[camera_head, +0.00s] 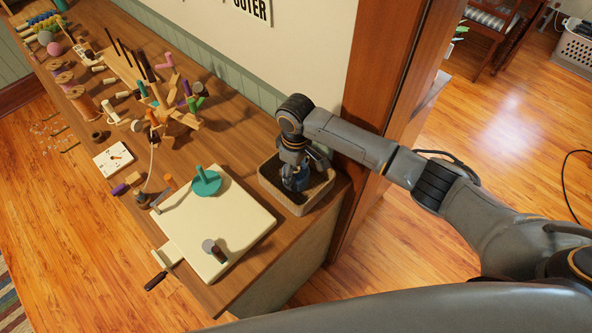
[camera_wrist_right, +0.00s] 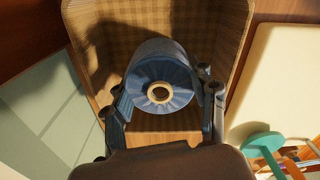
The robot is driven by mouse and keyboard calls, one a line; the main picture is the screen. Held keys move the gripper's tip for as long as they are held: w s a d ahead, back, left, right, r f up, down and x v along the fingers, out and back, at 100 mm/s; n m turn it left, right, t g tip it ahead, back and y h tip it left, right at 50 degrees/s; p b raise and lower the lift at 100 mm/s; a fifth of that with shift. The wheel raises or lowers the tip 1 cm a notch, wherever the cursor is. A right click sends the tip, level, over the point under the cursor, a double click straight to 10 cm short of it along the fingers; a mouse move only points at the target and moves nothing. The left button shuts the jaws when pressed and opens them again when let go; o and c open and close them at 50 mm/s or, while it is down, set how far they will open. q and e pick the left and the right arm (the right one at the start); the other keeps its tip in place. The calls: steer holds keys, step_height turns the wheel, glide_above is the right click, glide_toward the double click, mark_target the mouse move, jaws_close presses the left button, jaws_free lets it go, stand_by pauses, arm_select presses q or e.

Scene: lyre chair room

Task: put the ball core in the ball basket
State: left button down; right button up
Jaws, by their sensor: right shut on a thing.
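The ball basket (camera_head: 316,197) is a square, tan woven box at the near right end of the wooden bench. In the wrist view its woven wall (camera_wrist_right: 232,35) surrounds the grip. My right gripper (camera_head: 297,184) reaches down into the basket's opening. It is shut on the ball core (camera_wrist_right: 165,70), a blue cylinder with a pale ring around a central hole. The fingers clasp it from two sides. In the head view the gripper mostly hides the core. I cannot tell whether the core touches the basket floor. My left gripper is not in view.
Left of the basket lies a cream board (camera_head: 228,238) with a teal disc and peg (camera_head: 206,182) and a grey-topped piece (camera_head: 214,249). Several wooden parts and spools crowd the bench farther back. A brown wooden door frame (camera_head: 372,90) stands close right of the basket.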

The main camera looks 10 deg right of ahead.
steer(key=shift+f, duration=0.15)
steer(key=o, duration=1.1)
steer(key=shift+o, duration=1)
step_height(320, 180, up, 12)
steer(key=b, duration=0.1)
